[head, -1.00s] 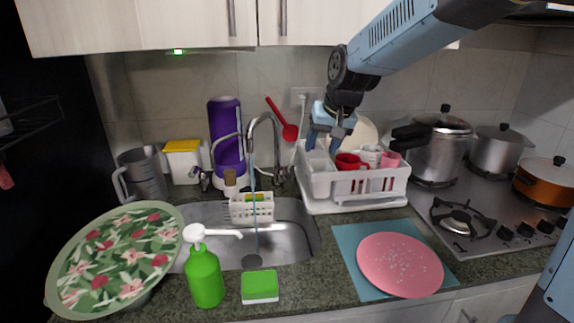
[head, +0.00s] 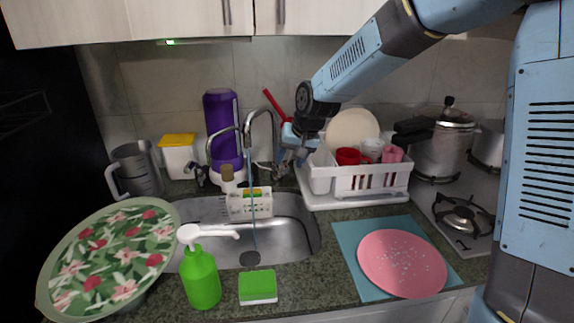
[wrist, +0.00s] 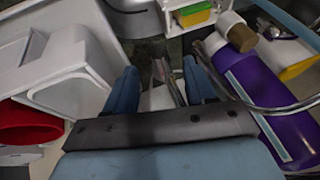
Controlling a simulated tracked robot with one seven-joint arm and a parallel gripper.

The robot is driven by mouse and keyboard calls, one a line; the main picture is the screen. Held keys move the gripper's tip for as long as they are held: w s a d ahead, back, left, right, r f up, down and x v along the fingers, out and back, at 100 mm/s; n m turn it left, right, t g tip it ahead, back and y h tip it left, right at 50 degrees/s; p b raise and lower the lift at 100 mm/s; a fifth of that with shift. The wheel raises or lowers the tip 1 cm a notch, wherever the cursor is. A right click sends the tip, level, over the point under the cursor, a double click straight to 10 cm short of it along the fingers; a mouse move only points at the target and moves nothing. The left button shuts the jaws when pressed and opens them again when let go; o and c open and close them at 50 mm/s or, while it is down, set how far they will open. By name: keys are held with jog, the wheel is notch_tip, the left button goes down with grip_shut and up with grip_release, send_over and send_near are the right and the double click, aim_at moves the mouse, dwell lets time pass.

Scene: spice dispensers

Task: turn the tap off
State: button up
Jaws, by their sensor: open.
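The chrome gooseneck tap (head: 271,122) stands behind the sink (head: 290,215). A thin stream of water (head: 252,205) runs from its spout to the drain. My gripper (head: 287,158) is beside the tap's right side, in front of the wall, pointing down. In the wrist view my gripper (wrist: 162,86) is open, its two blue fingers apart on either side of a metal tap handle (wrist: 168,78). I cannot tell whether either finger touches the handle. The tap's curved pipe also shows in the wrist view (wrist: 262,107), to the right of the fingers.
A white dish rack (head: 355,190) with red cup and plate stands close right of my gripper. A white caddy (head: 245,205) sits at the sink's back. Cabinets (head: 130,22) hang above.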

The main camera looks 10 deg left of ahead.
aim_at(287, 165)
jog(key=shift+x, duration=1.5)
jog(key=shift+c, duration=0.3)
grip_shut()
